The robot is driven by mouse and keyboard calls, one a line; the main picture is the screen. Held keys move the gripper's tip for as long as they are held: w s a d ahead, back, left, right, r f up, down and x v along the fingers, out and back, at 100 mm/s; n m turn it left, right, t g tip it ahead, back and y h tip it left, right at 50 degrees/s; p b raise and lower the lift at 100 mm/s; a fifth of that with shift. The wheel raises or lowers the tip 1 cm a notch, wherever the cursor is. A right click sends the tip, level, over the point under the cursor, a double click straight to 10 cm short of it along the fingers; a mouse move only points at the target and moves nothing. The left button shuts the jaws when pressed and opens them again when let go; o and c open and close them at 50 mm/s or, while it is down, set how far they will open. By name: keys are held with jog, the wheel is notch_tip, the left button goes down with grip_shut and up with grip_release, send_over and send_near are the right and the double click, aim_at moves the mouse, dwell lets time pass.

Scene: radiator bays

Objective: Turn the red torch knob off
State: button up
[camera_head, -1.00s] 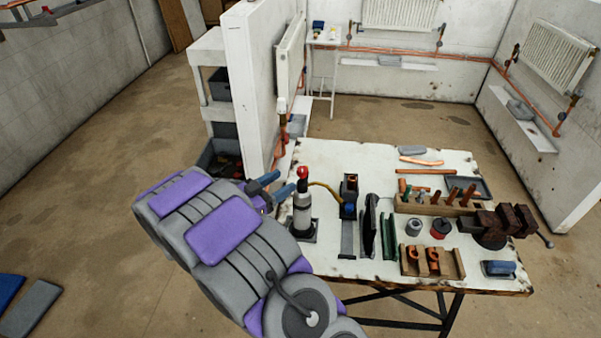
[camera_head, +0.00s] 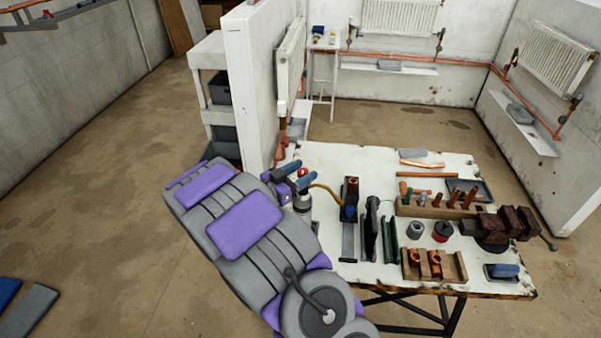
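The torch (camera_head: 303,203) stands upright at the left end of the workbench, with its red knob (camera_head: 303,172) on top.
The white workbench (camera_head: 370,160) holds a black stand (camera_head: 350,198), dark and green upright plates, a wooden rack (camera_head: 435,207) of copper fittings and a vise (camera_head: 497,225). A white partition wall (camera_head: 250,90) with a radiator rises behind the bench's left end.

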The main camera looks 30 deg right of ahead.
jog(key=shift+d, duration=0.35)
jog(key=c, duration=0.8)
jog(key=shift+a+m+g+p, duration=0.3)
jog(key=shift+g+p, duration=0.1)
jog(key=shift+p, duration=0.45)
jog(key=shift+c, duration=0.2)
jog(key=shift+p, duration=0.35)
jog(key=shift+d+m+g+p, duration=0.15)
jog(key=shift+m+g+p, duration=0.25)
jog(key=shift+g, duration=0.2)
jog(key=o, duration=0.9)
jog(key=shift+o, duration=0.2)
